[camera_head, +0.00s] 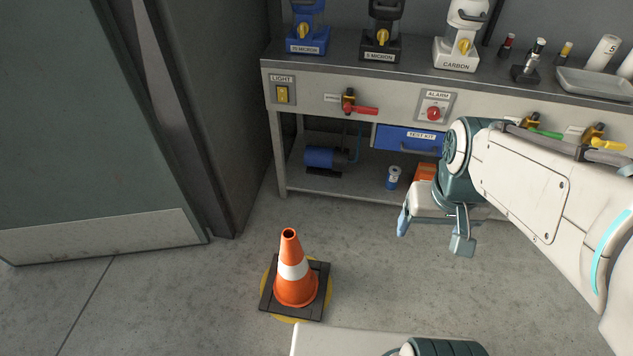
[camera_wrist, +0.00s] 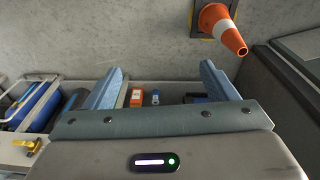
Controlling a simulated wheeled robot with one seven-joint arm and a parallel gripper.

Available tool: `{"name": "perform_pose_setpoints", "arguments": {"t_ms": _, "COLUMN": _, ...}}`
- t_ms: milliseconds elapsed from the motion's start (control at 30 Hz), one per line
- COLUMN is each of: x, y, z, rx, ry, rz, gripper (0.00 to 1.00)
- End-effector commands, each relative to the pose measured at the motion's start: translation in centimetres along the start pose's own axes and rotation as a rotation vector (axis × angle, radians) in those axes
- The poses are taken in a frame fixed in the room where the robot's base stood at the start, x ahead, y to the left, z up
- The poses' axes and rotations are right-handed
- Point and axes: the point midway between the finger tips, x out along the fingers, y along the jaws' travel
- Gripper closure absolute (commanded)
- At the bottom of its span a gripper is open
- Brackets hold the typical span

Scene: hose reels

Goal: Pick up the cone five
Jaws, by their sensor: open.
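One orange traffic cone (camera_head: 290,270) with a white band and a black square base stands upright on the concrete floor, over a round yellow floor marking. I see no number on it. It also shows in the wrist view (camera_wrist: 221,27) at the upper right, beyond the fingers. My gripper (camera_head: 431,240) hangs to the right of the cone and higher than it, in front of the workbench. In the wrist view its two blue-grey fingers (camera_wrist: 165,86) are wide apart with nothing held between them.
The workbench (camera_head: 340,85) carries filter housings, valves, an alarm button and a tray (camera_head: 596,83). A blue test kit drawer (camera_head: 409,139) and a blue motor (camera_head: 325,157) are below. A grey door (camera_head: 90,130) stands at left. The floor around the cone is clear.

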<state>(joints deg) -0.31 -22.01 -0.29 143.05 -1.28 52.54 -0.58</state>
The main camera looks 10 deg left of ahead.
Motion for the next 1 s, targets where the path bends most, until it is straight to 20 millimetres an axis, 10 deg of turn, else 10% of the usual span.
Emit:
{"name": "perform_pose_setpoints", "arguments": {"t_ms": 633, "x": 12.9, "y": -0.6, "z": -2.5, "rx": -0.782, "ry": -0.582, "rz": 0.649, "gripper": 0.22}}
{"name": "perform_pose_setpoints", "arguments": {"t_ms": 1000, "x": 20.7, "y": -6.8, "z": -7.3, "rx": -1.322, "ry": -0.641, "rz": 1.206, "gripper": 0.22}}
